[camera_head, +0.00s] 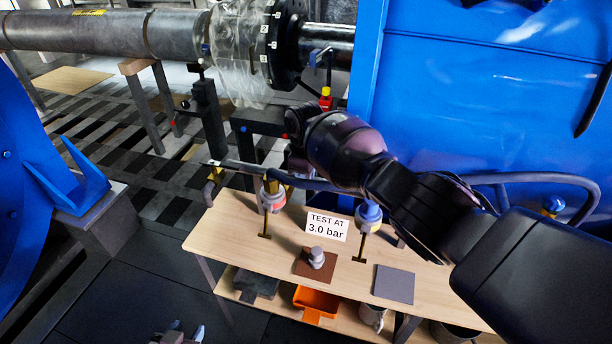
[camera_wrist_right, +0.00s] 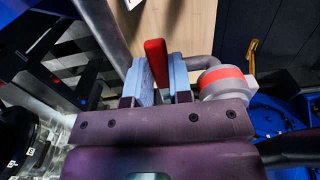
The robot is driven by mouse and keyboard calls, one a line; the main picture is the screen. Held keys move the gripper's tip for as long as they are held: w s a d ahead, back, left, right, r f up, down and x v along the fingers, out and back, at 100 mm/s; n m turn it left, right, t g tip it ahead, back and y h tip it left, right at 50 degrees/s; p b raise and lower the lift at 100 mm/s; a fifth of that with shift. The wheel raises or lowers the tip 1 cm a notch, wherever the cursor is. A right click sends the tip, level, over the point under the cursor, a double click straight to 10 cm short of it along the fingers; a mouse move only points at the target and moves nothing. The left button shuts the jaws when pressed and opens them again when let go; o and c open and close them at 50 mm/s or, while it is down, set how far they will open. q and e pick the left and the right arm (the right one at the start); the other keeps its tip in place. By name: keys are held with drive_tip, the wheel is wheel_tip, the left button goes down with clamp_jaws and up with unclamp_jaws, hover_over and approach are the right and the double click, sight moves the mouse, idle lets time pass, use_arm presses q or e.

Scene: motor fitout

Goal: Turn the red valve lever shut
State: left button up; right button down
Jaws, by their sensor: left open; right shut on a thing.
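The red valve lever (camera_wrist_right: 155,62) stands between the two pale blue fingers of my right gripper (camera_wrist_right: 162,76) in the right wrist view. The fingers are closed on it. In the head view my right arm reaches in from the right over the bench, and its dark wrist hides the lever and the fingertips. A grey round fitting with a red band (camera_wrist_right: 222,80) sits just right of the fingers in the wrist view. My left gripper (camera_head: 185,331) shows at the bottom edge of the head view, open and empty, away from the bench.
A wooden bench (camera_head: 225,228) carries a red-banded gauge (camera_head: 272,196), a blue-topped gauge (camera_head: 368,215), a "TEST AT 3.0 bar" sign (camera_head: 326,226) and a grey pad (camera_head: 394,284). An orange tray (camera_head: 316,301) is below. Blue housing (camera_head: 470,90) stands behind.

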drive_tip(key=c, duration=1)
unclamp_jaws()
wheel_tip(320, 180, up, 11)
drive_tip(key=shift+f+p, duration=0.1)
drive_tip(key=shift+p, duration=0.25)
drive_tip(key=shift+s+f, duration=0.1)
drive_tip(key=shift+s, duration=0.05)
